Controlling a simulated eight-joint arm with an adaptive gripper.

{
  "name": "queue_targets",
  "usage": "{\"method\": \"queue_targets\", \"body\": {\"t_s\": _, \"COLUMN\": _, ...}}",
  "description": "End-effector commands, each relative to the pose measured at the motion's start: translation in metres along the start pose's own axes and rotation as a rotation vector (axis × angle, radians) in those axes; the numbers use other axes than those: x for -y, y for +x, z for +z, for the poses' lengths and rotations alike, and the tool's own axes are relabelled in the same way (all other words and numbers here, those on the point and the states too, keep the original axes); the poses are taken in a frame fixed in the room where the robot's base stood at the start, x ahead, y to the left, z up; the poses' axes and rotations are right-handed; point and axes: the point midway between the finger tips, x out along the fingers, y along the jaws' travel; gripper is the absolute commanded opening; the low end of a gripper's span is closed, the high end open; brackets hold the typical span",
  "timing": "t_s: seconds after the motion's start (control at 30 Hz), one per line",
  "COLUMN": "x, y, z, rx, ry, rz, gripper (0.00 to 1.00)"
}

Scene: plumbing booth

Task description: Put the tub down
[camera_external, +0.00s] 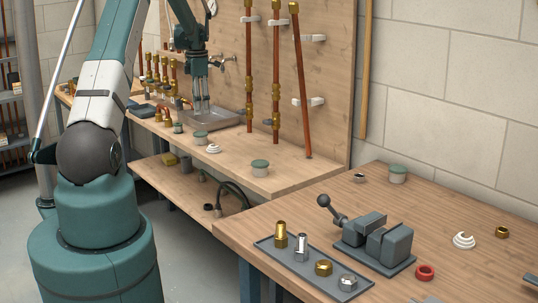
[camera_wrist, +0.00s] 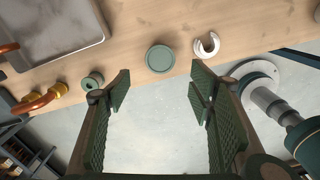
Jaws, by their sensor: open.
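My gripper (camera_external: 202,108) hangs over the back bench, pointing down, open and empty. In the wrist view my gripper (camera_wrist: 158,85) has its two fingers wide apart with nothing between them. A tub with a green lid (camera_external: 200,137) stands upright on the bench just below the fingertips; it shows in the wrist view (camera_wrist: 160,58) just beyond the fingers, apart from them. Another green-lidded tub (camera_external: 260,168) stands near the bench's front corner, and a third tub (camera_external: 398,173) stands on the right-hand table. I cannot tell which tub is meant.
A white coil (camera_external: 213,149) lies beside the tub under my gripper. A small spool (camera_external: 178,128) and a grey metal tray (camera_external: 215,120) are close by. Copper pipes (camera_external: 276,80) stand along the back board. A vise (camera_external: 375,242) and fittings occupy the right table.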

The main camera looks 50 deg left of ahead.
Motion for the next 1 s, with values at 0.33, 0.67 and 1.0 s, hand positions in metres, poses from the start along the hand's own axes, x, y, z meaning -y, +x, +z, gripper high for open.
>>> {"method": "queue_targets", "body": {"t_s": 0.33, "x": 0.001, "y": -0.001, "z": 0.001, "rx": 0.000, "ry": 0.005, "rz": 0.001, "gripper": 0.53}}
{"method": "queue_targets", "body": {"t_s": 0.67, "x": 0.032, "y": -0.035, "z": 0.023, "rx": 0.011, "ry": 0.124, "rz": 0.024, "gripper": 0.53}}
{"method": "queue_targets", "body": {"t_s": 1.0, "x": 0.105, "y": -0.101, "z": 0.064, "rx": 0.032, "ry": 0.391, "rz": 0.079, "gripper": 0.53}}
